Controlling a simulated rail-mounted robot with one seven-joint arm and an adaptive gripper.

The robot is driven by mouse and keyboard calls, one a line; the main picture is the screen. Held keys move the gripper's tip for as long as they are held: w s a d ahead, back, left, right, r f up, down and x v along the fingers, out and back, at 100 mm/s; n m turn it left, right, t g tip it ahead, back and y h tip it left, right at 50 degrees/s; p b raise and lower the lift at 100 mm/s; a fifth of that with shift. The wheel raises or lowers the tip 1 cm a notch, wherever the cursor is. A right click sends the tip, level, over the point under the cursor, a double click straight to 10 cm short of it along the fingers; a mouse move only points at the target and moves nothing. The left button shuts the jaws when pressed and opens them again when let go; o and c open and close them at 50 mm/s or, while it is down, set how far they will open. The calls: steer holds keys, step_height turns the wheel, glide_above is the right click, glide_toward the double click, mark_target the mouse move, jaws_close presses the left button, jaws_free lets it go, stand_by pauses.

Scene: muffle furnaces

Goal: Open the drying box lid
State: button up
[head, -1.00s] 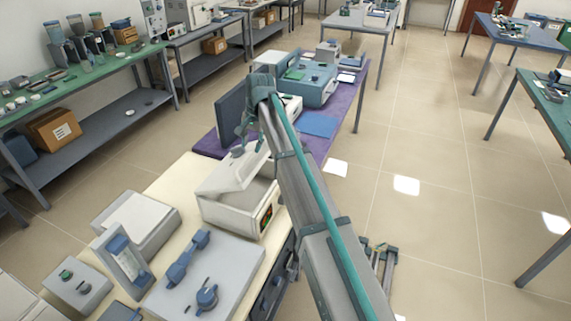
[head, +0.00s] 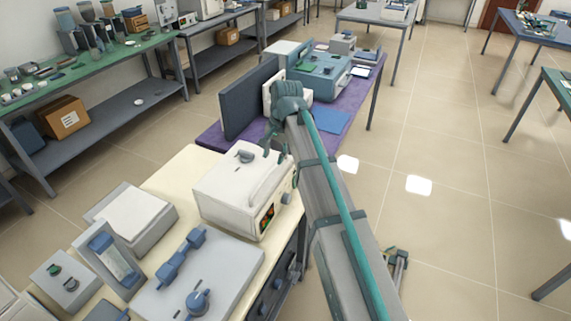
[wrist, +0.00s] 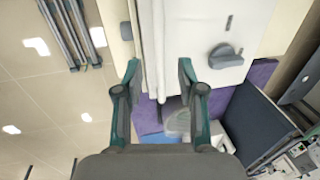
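The drying box (head: 228,208) is a white box on the cream bench, with a dark control panel and coloured display at its front right. Its white lid (head: 225,175) lies down on the box and looks shut; a grey knob (head: 245,156) is on top. In the wrist view the lid (wrist: 190,20) and its knob (wrist: 225,55) fill the upper middle. My gripper (wrist: 157,72) is open and empty, its two fingers apart near the lid's edge; contact cannot be told. In the head view my gripper (head: 272,140) is at the box's far right side, partly hidden by my arm.
A dark upright panel (head: 248,98) and a teal machine (head: 318,75) stand on the purple bench beyond. A grey flat-topped device (head: 200,275) with blue handles is in front of the box. Open floor (head: 430,140) is to the right.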

step_height(320, 180, up, 4)
steer(key=d+b, duration=0.1)
step_height(320, 180, down, 6)
steer(key=s+d, duration=0.1)
steer(key=d, duration=0.1)
steer(key=shift+d+f+n, duration=0.2)
steer(key=shift+n, duration=0.1)
stand_by(0.3)
